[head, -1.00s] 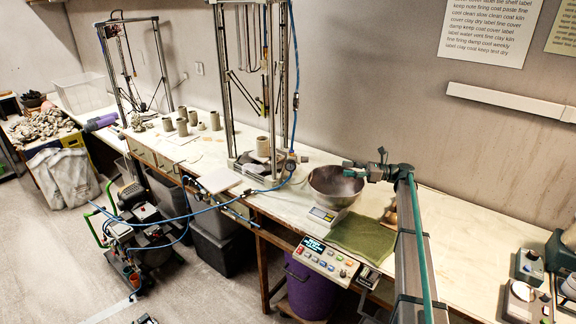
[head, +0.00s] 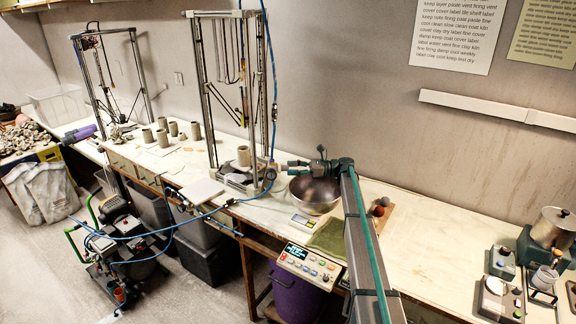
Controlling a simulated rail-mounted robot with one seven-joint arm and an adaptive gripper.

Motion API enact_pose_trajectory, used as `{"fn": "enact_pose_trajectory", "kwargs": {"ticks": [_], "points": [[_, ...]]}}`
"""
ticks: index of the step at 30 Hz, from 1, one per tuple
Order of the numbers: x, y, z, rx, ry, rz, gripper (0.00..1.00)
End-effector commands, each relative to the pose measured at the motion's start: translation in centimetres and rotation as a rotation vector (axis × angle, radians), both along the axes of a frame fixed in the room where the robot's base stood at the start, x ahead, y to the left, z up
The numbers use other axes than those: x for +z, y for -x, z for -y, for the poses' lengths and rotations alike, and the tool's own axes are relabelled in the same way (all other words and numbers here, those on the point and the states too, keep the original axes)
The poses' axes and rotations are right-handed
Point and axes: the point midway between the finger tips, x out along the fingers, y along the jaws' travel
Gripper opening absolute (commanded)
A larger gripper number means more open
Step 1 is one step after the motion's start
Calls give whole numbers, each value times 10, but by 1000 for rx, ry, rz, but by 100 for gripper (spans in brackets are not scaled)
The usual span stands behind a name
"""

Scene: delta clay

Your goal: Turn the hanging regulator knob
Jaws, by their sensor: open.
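The hanging regulator (head: 269,176) is a small dark fitting on the blue air hose, by the front right post of the nearer clay printer frame. Its knob is too small to make out clearly. My gripper (head: 280,167) points left from the end of my arm and is right beside the regulator in the picture. It is open, with nothing seen between its fingers. I cannot tell whether it touches the regulator, and the fingertips are too small to see well.
The nearer printer frame (head: 205,95) stands just left of the regulator. A metal bowl (head: 316,196) on a scale sits below my arm. The blue hose (head: 165,222) runs down to a compressor (head: 120,232) on the floor. Bench room at the right (head: 425,240) is clear.

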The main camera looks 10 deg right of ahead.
Motion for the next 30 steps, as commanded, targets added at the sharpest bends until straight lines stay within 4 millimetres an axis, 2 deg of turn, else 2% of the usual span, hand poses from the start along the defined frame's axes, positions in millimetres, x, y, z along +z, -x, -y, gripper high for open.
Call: {"fn": "enact_pose_trajectory", "kwargs": {"ticks": [6, 16, 25, 30], "points": [[1, -3, -18, 0, 0, 0, 52], [0, -3, -20, 0, 0, 0, 51], [0, -3, -19, 0, 0, 0, 1], [-1, -3, -19, 0, 0, 2, 0]]}}
